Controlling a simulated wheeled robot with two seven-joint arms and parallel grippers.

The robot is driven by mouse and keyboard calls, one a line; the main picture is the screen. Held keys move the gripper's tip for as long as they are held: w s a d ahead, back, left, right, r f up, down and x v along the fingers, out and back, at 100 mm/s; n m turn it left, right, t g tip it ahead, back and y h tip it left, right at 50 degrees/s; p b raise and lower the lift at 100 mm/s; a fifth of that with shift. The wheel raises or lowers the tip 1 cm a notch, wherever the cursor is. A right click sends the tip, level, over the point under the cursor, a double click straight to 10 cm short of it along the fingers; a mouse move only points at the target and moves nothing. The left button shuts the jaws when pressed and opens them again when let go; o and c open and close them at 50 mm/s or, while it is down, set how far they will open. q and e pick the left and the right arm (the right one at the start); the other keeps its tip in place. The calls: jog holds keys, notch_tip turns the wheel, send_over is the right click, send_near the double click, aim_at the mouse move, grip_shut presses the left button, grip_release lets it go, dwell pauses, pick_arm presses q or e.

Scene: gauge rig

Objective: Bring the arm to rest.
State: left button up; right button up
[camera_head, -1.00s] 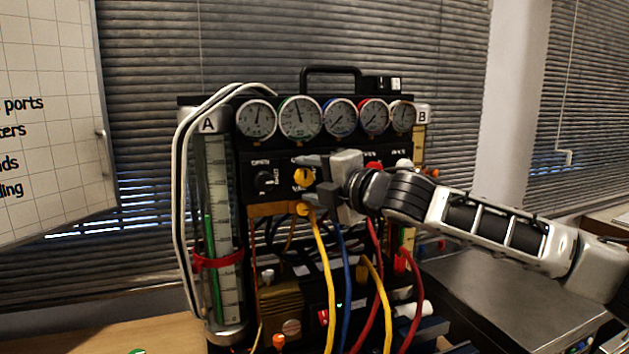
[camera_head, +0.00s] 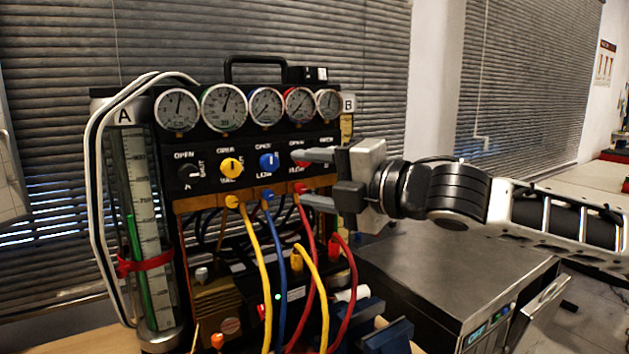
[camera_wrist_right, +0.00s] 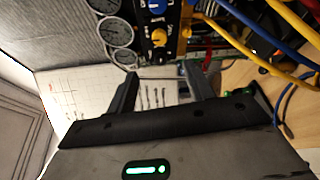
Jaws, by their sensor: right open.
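My right gripper (camera_head: 314,180) is open and empty, its two fingers pointing left at the right part of the gauge rig's panel (camera_head: 205,152). Its upper finger partly covers the red knob in the head view; I cannot tell whether they touch. The black knob (camera_head: 190,173), yellow knob (camera_head: 231,167) and blue knob (camera_head: 268,161) stand clear to its left. In the right wrist view the open fingers (camera_wrist_right: 164,88) have nothing between them, and the yellow knob (camera_wrist_right: 158,38) shows beyond. My left gripper is out of view.
Yellow (camera_head: 254,270), blue (camera_head: 281,280) and red hoses (camera_head: 310,265) hang below the panel, close to the lower finger. A row of gauges (camera_head: 223,108) sits above. A metal-topped cabinet (camera_head: 450,270) stands right, below my arm.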

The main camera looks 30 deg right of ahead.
dwell(0.5)
jog(key=s+a+f+m+g, duration=0.1)
jog(key=a+f+m, duration=0.25)
jog(key=f, duration=0.35)
jog(key=s+a+f+m+g+h, duration=0.1)
jog(key=s+a+f+m+g, duration=0.1)
jog(key=a+f, duration=0.45)
jog(key=s+a+f+m+g, duration=0.1)
jog(key=a+f+m, duration=0.15)
jog(key=f, duration=0.65)
jog(key=s+d+f+m+g+h, duration=0.3)
jog(key=s+d+f+m+g, duration=0.1)
jog(key=s+f+m, duration=0.55)
jog(key=s+d+f+m+g+h, duration=0.35)
jog(key=s+f+m, duration=0.25)
jog(key=s+f, duration=0.5)
jog(key=w+a+f+n+t+y, duration=0.1)
jog(key=w+a+f+t+y, duration=0.2)
jog(key=w+a+f+t, duration=0.2)
notch_tip(320, 180, down, 2)
jog(key=shift+w+f+t, duration=0.2)
jog(key=shift+w+t, duration=0.2)
jog(key=shift+t, duration=0.05)
